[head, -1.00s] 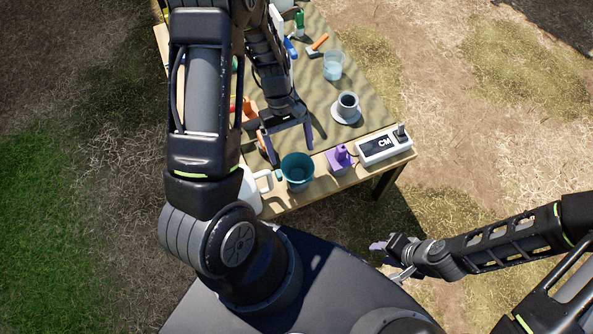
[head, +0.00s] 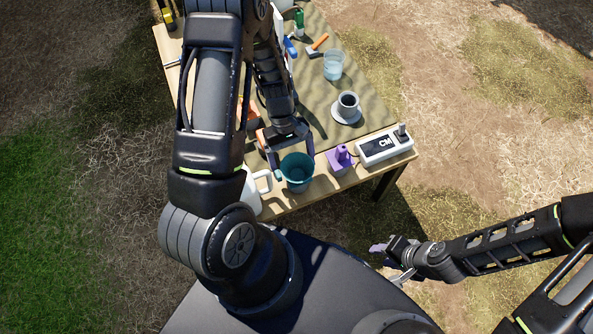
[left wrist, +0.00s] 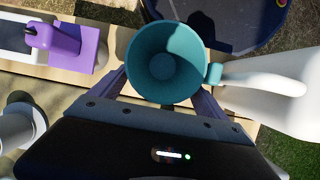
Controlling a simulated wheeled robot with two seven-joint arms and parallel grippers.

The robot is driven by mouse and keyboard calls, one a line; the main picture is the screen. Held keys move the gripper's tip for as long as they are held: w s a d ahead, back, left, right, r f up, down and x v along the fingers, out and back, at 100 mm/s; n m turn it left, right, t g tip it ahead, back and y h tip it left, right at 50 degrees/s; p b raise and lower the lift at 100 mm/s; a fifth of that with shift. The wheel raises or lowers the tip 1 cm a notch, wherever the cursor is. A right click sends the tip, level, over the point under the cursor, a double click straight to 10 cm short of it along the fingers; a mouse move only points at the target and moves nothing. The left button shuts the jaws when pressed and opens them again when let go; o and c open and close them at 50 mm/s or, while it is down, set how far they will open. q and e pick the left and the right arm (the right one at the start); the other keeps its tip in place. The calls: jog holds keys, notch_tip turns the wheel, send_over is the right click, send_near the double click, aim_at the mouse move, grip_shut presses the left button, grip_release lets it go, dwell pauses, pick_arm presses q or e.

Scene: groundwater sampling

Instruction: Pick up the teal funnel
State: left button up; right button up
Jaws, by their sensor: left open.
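The teal funnel (head: 298,178) stands near the front edge of the table, its round mouth facing up. In the left wrist view the funnel (left wrist: 163,66) fills the top middle, with a small teal tab on its right side. My left gripper (head: 290,153) is open at the funnel's far side, one finger on each side of it. In the left wrist view its fingers come up beside the funnel's lower half, tips partly hidden by it; I cannot tell whether they touch. My right gripper (head: 388,262) is open and empty, off the table at the lower right.
A white jug (head: 252,190) stands close on the funnel's left. A purple object (head: 340,160) and a white CM meter (head: 385,147) are on its right. Behind are a dark-filled cup on a saucer (head: 346,115) and a clear beaker (head: 333,66).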

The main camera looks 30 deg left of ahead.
pick_arm(q)
jog(key=shift+x, duration=1.2)
jog(key=shift+c, duration=0.5)
jog(key=c, duration=1.3)
